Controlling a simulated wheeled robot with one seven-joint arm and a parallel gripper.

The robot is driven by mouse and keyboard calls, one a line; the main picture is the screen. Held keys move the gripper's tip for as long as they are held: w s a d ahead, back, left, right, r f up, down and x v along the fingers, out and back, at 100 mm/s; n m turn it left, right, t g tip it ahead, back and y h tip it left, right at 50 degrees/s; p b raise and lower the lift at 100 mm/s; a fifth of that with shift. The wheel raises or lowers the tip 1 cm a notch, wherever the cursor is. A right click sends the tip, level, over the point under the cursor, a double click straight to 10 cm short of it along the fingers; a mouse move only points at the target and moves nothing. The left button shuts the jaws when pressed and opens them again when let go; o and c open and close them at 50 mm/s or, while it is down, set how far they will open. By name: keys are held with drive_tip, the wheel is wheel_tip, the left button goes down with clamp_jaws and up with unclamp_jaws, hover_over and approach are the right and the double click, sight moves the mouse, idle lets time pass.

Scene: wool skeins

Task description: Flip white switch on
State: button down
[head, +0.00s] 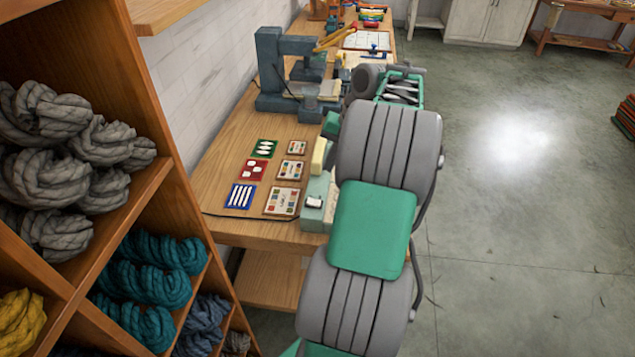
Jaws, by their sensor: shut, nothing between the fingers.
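A small white switch (314,202) with a dark surround sits on a pale green box (312,222) near the front right edge of the wooden workbench. Whether the switch is on or off is too small to tell. My grey and green arm rises just right of the box and covers part of it.
Flat coloured cards (241,196) lie on the workbench (222,150) left of the box. A blue-grey machine (270,70) stands further back. A wooden shelf (180,190) with wool skeins (145,275) is close on the left. The concrete floor (510,220) at right is mostly clear.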

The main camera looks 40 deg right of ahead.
sight(309, 201)
drive_tip(key=x, duration=1.3)
drive_tip(key=shift+a+f, duration=0.15)
drive_tip(key=shift+f, duration=0.05)
